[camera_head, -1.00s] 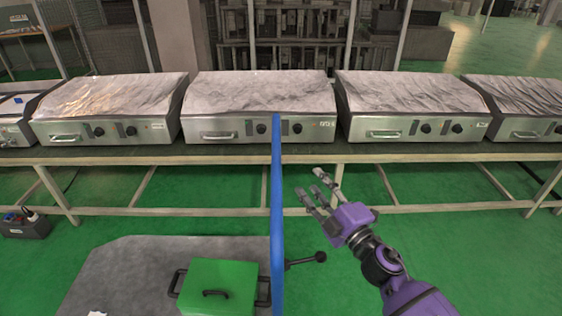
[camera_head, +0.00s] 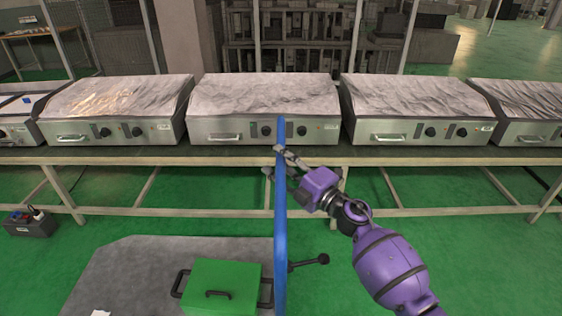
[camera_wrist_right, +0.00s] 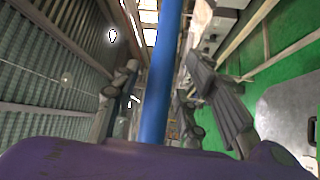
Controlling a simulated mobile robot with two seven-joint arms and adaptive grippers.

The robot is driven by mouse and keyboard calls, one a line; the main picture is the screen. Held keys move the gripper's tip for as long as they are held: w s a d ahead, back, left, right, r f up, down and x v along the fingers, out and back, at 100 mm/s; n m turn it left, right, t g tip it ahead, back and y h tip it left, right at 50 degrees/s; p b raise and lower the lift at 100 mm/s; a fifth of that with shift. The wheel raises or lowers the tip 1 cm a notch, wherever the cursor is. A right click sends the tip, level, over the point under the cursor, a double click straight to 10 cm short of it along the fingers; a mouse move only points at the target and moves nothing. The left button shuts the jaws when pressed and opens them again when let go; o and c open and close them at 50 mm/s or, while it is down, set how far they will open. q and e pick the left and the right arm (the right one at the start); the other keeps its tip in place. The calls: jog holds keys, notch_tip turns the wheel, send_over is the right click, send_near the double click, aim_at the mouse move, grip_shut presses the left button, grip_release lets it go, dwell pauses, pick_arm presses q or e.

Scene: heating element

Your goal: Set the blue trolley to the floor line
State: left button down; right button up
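The blue trolley shows as an upright blue bar (camera_head: 280,230) beside a grey platform (camera_head: 120,270) in the head view. My right gripper (camera_head: 282,160) is at the upper part of the bar. In the right wrist view the blue bar (camera_wrist_right: 163,75) runs between the two spread fingers of my right gripper (camera_wrist_right: 172,100), with gaps on both sides. The gripper is open around the bar, not closed on it. A black lever with a round knob (camera_head: 324,258) sticks out to the right of the bar. My left gripper is not in view. No floor line can be made out.
A green case (camera_head: 222,272) with black handles lies on the platform. A long bench (camera_head: 400,157) with several steel heating units (camera_head: 264,105) stands ahead, close beyond the bar. A dark box (camera_head: 30,224) sits on the floor at left. Green floor (camera_head: 480,250) is clear at right.

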grip_shut()
jog(key=shift+d, duration=0.1)
dwell(0.3)
